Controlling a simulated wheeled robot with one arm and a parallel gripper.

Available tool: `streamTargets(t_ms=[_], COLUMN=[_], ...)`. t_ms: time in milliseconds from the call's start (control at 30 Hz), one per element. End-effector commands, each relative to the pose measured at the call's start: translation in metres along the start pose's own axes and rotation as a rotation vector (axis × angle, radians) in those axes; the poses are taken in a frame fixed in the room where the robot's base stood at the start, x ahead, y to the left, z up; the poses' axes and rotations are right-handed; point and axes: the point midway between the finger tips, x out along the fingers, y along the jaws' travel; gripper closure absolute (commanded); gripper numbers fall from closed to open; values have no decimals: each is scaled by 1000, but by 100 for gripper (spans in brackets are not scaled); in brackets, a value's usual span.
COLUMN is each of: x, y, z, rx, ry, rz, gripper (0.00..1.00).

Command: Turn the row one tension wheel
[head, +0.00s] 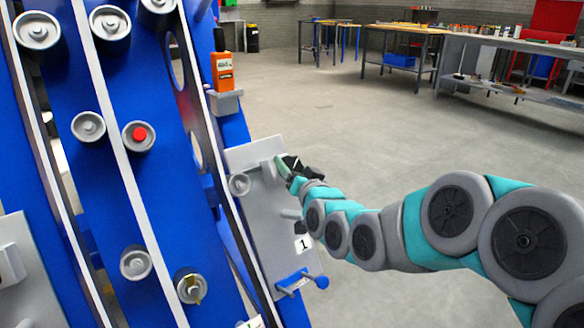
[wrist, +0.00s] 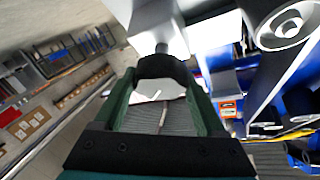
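A grey plate marked 1 (head: 262,220) stands on the right side of the blue chassis in the head view. My gripper (head: 284,168) is at its upper right edge. In the wrist view, the two dark green fingers of my gripper (wrist: 162,85) are apart, one on each side of a dark rounded knob (wrist: 165,68) on a short grey stem. This knob may be the row one tension wheel; its rim is partly hidden. I cannot tell whether the fingers press on it. A grey round roller (head: 239,185) sits on the plate to the left of my gripper.
A blue handle (head: 292,283) sticks out low on the plate. An orange box (head: 222,72) sits on a small ledge above. Several rollers, one with a red centre (head: 139,136), line the blue chassis. Workbenches (head: 500,60) stand far back, with open floor before them.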

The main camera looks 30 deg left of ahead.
Motion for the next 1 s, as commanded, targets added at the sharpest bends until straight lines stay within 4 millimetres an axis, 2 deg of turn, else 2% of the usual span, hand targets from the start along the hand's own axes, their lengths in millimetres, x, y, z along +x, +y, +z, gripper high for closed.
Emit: streamTargets(t_ms=[33, 233, 567, 1000], x=[0, 0, -4, -59], y=[0, 0, 0, 0], z=[0, 0, 0, -1], rx=[0, 0, 0, 0], ry=[0, 1, 0, 4], rz=[0, 0, 0, 0], gripper=[22, 0, 0, 0])
